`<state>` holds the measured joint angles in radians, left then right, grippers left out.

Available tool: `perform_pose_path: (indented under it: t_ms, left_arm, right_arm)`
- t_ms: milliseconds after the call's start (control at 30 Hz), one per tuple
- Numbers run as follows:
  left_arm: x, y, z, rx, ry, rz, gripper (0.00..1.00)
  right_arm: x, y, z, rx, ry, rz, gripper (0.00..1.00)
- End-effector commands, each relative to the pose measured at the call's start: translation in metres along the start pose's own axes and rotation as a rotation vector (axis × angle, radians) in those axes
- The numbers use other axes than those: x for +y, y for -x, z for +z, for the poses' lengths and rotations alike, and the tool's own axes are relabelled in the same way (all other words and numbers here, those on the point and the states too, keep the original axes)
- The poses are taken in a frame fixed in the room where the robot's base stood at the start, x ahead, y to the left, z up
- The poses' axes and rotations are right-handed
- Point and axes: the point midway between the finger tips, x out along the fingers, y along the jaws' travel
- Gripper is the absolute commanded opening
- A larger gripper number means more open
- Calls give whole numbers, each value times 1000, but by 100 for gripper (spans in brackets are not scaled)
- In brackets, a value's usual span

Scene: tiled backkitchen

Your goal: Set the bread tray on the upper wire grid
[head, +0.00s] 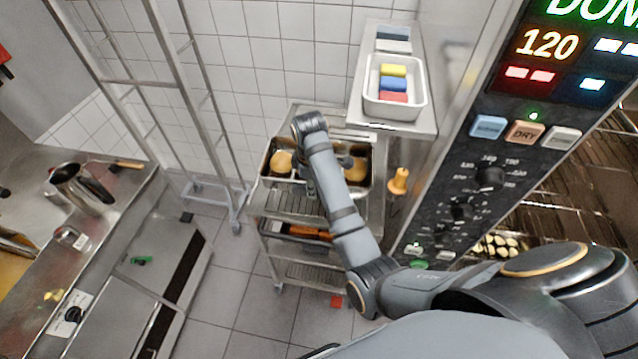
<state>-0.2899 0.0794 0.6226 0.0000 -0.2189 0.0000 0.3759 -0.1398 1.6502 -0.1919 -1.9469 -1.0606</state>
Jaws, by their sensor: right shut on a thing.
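The bread tray (264,172) is a dark metal pan with golden loaves, one (281,163) on the left and one (354,168) on the right. It is over the top of the metal trolley in the middle. My right gripper (311,187) points down at the tray between the loaves and is shut on it. My right wrist and forearm hide the tray's middle and the fingertips. A slatted wire grid (288,206) shows at the trolley's upper level, just in front of the tray. I cannot tell whether the tray touches it. My left gripper is out of view.
The oven stands close on the right, with wire racks (590,170) and a pan of small pale pieces (497,245). A shelf holds a white bin (395,108) of coloured blocks. A tall rack frame (170,90) and a steel counter (120,205) stand left. The trolley's lower level holds another pan (293,231).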

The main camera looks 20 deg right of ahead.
Motion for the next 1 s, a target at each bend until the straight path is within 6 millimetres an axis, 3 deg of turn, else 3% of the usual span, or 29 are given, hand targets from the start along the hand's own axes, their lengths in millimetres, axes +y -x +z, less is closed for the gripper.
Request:
perform_pose_path:
  t_ms: [100,233,333,433,600,1000]
  left_arm:
    - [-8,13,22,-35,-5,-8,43]
    - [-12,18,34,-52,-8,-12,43]
    - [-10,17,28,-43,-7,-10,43]
    - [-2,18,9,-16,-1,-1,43]
    - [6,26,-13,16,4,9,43]
    - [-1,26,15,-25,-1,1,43]
  right_arm:
    - [-2,-22,1,-4,1,-3,0]
    - [-4,-42,1,-3,0,-1,0]
    - [-4,-49,0,-1,-1,2,0]
    - [-4,-53,1,-2,-1,0,0]
    - [-7,-78,1,-3,0,-1,0]
    - [-7,-88,0,0,0,2,0]
